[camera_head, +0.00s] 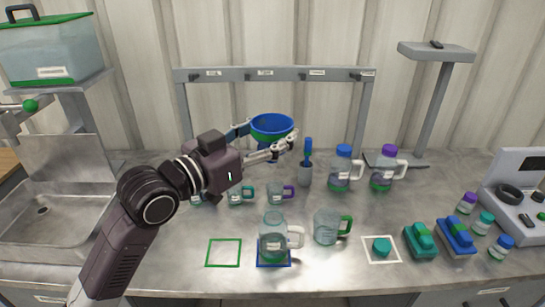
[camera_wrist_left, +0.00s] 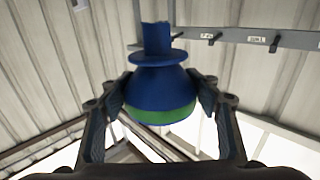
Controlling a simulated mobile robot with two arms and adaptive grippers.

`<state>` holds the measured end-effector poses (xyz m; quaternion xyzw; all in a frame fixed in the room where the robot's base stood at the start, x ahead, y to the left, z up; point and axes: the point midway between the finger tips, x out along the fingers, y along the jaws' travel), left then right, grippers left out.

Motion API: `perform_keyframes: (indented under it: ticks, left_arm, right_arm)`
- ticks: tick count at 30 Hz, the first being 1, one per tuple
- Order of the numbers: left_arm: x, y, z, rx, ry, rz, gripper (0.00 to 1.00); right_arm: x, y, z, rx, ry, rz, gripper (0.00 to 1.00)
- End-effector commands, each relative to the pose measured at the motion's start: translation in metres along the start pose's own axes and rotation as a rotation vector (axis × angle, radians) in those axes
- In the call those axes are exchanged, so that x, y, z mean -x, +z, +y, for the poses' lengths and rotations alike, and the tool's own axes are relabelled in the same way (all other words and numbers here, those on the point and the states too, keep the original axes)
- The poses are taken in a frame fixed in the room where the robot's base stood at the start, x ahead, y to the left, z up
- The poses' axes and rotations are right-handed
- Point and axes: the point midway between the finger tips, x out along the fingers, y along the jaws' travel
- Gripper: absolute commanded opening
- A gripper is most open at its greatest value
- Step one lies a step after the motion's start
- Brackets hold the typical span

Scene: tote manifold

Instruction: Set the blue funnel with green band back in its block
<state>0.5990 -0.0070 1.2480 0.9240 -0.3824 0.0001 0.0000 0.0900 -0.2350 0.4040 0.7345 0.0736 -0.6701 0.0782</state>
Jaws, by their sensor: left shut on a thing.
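The blue funnel with green band (camera_head: 272,125) is in the air above the back of the bench, its wide mouth up, in front of the grey rail frame. My left gripper (camera_head: 271,141) is shut on it, one finger on each side of the cone. In the left wrist view the funnel (camera_wrist_left: 158,88) sits between both fingertips, with its blue stem, flange and green band showing. In the head view the finger hides much of its lower part. I cannot pick out the funnel's block; it may be hidden behind my gripper. My right gripper is not in view.
The grey rail frame (camera_head: 300,74) with pegs stands behind. A blue brush in a grey holder (camera_head: 305,174) stands just right of the gripper. Jugs with blue (camera_head: 341,170) and purple (camera_head: 382,172) lids stand to the right.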

Motion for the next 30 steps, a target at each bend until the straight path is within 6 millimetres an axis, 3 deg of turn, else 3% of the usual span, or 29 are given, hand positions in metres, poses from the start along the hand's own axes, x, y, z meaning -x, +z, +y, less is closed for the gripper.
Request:
perform_keyframes:
  ticks: [5,11,20,30]
  left_arm:
    - [0.002,-0.006,0.000,0.002,-0.012,-0.001,0.19]
    - [0.017,0.025,-0.004,0.009,-0.095,-0.005,0.19]
    - [0.066,0.081,-0.022,0.010,-0.302,-0.005,0.19]
    - [0.137,0.137,-0.038,0.007,-0.536,-0.007,0.19]
  right_arm:
    - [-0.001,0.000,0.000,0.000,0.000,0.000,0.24]
    - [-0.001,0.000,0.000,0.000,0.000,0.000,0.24]
    - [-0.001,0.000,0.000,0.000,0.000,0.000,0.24]
    - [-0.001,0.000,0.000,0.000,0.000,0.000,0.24]
